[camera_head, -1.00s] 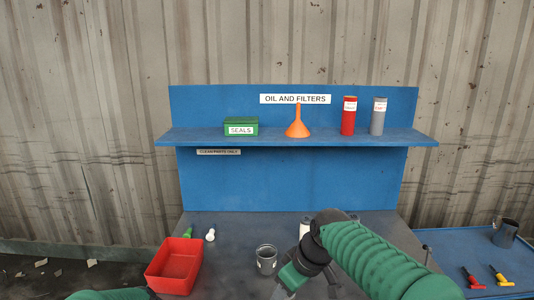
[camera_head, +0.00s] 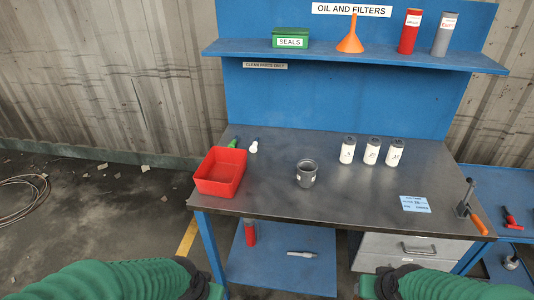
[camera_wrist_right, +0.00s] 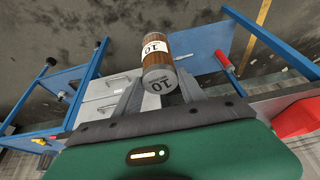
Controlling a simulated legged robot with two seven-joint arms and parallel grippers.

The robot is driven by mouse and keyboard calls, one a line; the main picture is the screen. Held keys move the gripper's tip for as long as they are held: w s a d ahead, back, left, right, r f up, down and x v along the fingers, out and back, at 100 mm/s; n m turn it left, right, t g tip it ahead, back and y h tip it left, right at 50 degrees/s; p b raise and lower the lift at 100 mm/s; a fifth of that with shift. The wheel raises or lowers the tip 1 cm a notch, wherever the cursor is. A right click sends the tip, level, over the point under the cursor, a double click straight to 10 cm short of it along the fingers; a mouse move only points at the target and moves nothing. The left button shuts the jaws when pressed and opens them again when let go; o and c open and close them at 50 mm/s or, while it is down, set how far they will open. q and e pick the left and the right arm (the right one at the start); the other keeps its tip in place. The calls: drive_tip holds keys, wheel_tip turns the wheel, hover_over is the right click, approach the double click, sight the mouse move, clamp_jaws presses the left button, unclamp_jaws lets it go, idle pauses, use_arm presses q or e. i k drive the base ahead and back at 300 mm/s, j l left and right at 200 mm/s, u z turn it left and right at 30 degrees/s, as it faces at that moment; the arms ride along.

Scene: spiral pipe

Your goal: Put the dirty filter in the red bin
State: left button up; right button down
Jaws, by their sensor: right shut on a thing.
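The dirty filter (camera_wrist_right: 152,62) shows in the right wrist view as a brown, rusty-looking can with a white label and a grey end. My right gripper (camera_wrist_right: 158,77) is shut on it, one finger on each side. The red bin (camera_head: 220,173) is an open tray at the left front corner of the dark table (camera_head: 270,205). A red piece of it seems to show at the right edge of the wrist view (camera_wrist_right: 296,118). In the head view my arms come in at the bottom; the jaws and held filter are outside that view.
A lever (camera_head: 470,200) is at the right edge. Under the table is a shelf (camera_head: 290,270).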

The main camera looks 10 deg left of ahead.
sight(227, 179)
drive_tip(key=i+j, duration=0.1)
drive_tip(key=j, duration=0.55)
drive_tip(key=i+j, duration=0.15)
drive_tip(key=j, duration=0.55)
drive_tip(key=i+j+z, duration=0.1)
drive_tip(key=j, duration=0.55)
drive_tip(key=i+j, duration=0.1)
drive_tip(key=j, duration=0.6)
